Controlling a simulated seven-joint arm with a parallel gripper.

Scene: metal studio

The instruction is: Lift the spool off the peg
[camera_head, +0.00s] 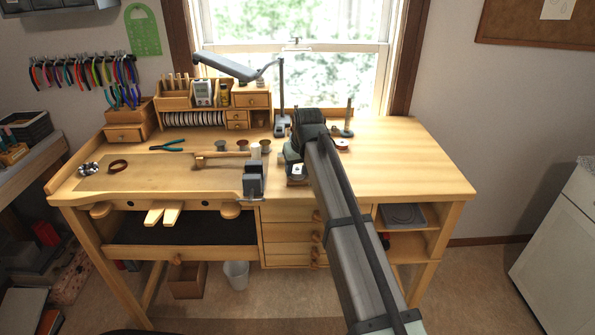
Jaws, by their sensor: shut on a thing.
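A small copper-coloured spool (341,144) shows just right of my arm, near the back of the bench; its left side is close to the arm's edge. An upright brass-coloured peg (348,116) on a dark base stands just behind it, and its upper part looks bare. My gripper (296,166) is at the far end of the arm, mostly hidden by dark wrist links. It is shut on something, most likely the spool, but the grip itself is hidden. Whether the spool touches the bench or is held above it, I cannot tell.
The wooden bench (420,165) is clear to the right. A lamp (281,100) stands behind my wrist. A grey vise-like block (253,180), small cups (221,148), a mallet (215,157) and pliers (168,146) lie left. A wooden organiser (175,100) is at the back.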

